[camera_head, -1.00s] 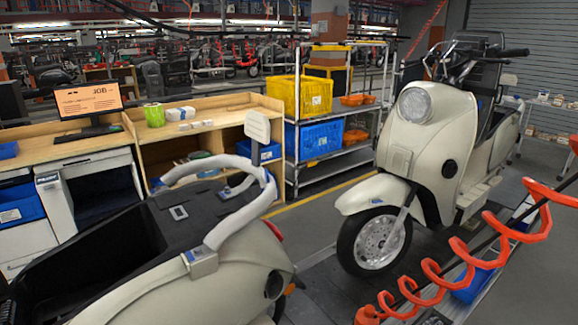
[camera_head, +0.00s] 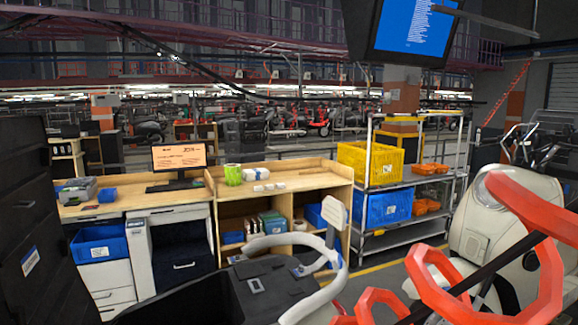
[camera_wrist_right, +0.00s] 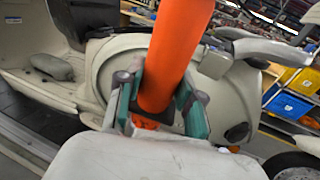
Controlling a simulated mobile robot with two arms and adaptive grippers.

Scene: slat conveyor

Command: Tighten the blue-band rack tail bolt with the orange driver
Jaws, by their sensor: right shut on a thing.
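My right gripper (camera_wrist_right: 158,105) is shut around the thick orange driver (camera_wrist_right: 172,45) in the right wrist view. The driver's lower end is partly hidden between the fingers. Behind it is a cream scooter body (camera_wrist_right: 110,62), with a pale curved rail (camera_wrist_right: 265,50) at the upper right. Neither gripper shows in the head view.
A wooden workbench (camera_head: 285,178) and a shelf cart with yellow (camera_head: 365,165) and blue bins (camera_head: 388,207) stand behind. A dark cabinet (camera_head: 25,205) is close at left.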

